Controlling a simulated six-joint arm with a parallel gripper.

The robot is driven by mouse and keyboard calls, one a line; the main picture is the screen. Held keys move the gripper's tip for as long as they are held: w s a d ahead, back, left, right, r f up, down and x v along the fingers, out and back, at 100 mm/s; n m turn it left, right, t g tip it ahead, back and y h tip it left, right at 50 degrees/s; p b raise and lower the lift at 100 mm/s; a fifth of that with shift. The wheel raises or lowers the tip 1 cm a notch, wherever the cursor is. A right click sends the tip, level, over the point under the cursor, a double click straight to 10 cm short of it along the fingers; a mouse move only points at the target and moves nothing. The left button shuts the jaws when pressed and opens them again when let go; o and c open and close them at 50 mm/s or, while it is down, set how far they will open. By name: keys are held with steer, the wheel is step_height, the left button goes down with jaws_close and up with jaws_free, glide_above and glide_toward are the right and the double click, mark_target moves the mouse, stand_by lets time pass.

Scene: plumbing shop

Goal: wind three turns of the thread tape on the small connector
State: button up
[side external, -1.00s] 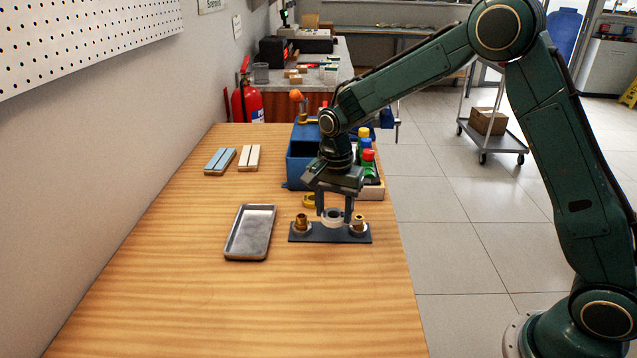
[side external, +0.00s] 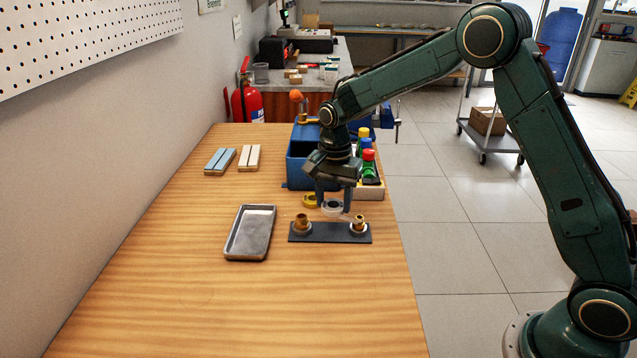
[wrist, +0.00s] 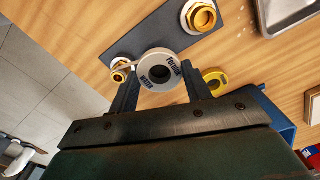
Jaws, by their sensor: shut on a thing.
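My gripper (side external: 333,204) is shut on a white roll of thread tape (wrist: 160,70), held above the dark base plate (side external: 330,236). The roll has dark print and a round hole. Two brass connectors stand upright on the plate in pale collars. The larger connector (wrist: 202,18) is at the plate's left end in the side view (side external: 301,224). The small connector (wrist: 119,76) is at its right end (side external: 359,224). In the wrist view the roll is close beside the small connector, and a pale strip seems to run between them. Turns on the thread cannot be made out.
A metal tray (side external: 250,234) lies left of the plate. A yellow ring-shaped item (side external: 310,201) lies behind the plate. A blue bin (side external: 300,168) and a box of coloured-cap bottles (side external: 368,190) stand further back. The table front is clear.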

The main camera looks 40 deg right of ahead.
steer(key=shift+d, duration=0.15)
steer(key=shift+w+d, duration=0.2)
steer(key=shift+d, duration=0.55)
steer(key=shift+w+d, duration=0.15)
steer(key=shift+d, duration=0.55)
steer(key=shift+s+d, duration=0.3)
steer(key=shift+d, duration=0.5)
steer(key=shift+s+d, duration=0.25)
steer(key=shift+d, duration=0.5)
steer(key=shift+s+d, duration=1.05)
steer(key=shift+s, duration=0.1)
steer(key=shift+s, duration=0.1)
